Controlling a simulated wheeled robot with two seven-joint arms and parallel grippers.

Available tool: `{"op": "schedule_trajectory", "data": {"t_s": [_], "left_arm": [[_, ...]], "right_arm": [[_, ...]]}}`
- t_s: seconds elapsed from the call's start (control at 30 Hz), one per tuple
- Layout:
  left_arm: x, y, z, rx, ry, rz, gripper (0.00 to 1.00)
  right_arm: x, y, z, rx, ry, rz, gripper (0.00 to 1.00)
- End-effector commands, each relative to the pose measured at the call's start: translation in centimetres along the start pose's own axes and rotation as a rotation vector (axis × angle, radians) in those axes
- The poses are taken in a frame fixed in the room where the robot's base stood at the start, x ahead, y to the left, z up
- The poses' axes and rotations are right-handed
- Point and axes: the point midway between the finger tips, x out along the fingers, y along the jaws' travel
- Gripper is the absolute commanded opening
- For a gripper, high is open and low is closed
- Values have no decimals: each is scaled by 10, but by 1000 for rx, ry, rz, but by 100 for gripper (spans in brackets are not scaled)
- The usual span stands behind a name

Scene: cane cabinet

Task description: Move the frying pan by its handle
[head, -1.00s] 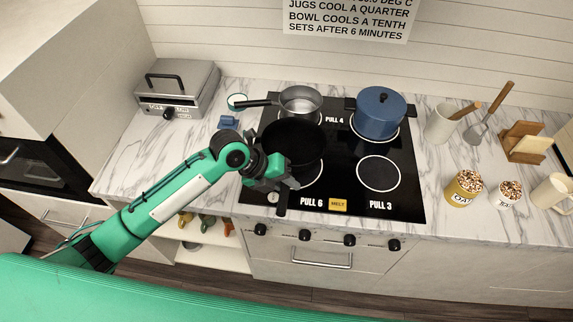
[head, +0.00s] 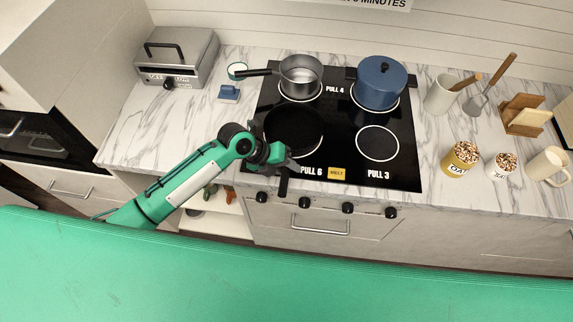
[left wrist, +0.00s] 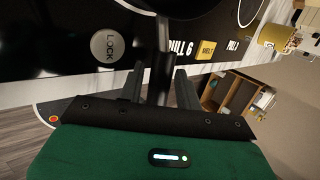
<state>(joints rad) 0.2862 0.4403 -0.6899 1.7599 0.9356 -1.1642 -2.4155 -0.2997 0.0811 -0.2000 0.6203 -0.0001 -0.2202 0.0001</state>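The black frying pan (head: 293,128) sits over the front-left burner area of the black cooktop. Its handle (head: 284,186) points toward the front edge; the handle also shows in the left wrist view (left wrist: 161,72). My left gripper (head: 284,160) is low at the handle, near the pan's front rim. In the left wrist view its two fingers (left wrist: 160,82) stand apart on either side of the handle, with gaps seen beside it. The gripper hides part of the handle in the head view. My right gripper is not in view.
A grey saucepan (head: 301,75) stands on the back-left burner, and a blue lidded pot (head: 379,82) on the back-right. The front-right burner (head: 377,144) is bare. A blue butter-dish-like item (head: 229,93) lies left of the cooktop. Mugs and utensils stand at right.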

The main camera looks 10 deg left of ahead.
Motion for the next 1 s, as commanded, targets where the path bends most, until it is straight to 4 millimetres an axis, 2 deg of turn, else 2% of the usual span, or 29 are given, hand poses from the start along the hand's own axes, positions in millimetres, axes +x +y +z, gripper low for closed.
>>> {"op": "schedule_trajectory", "data": {"t_s": [0.33, 0.47, 1.0], "left_arm": [[-1, 0, 0, 0, -1, 0, 43], [-10, 1, 1, 3, -4, -1, 43], [-106, 1, 1, 2, -3, 0, 43]], "right_arm": [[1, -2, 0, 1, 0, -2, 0], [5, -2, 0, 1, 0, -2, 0], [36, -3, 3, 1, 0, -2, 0]]}}
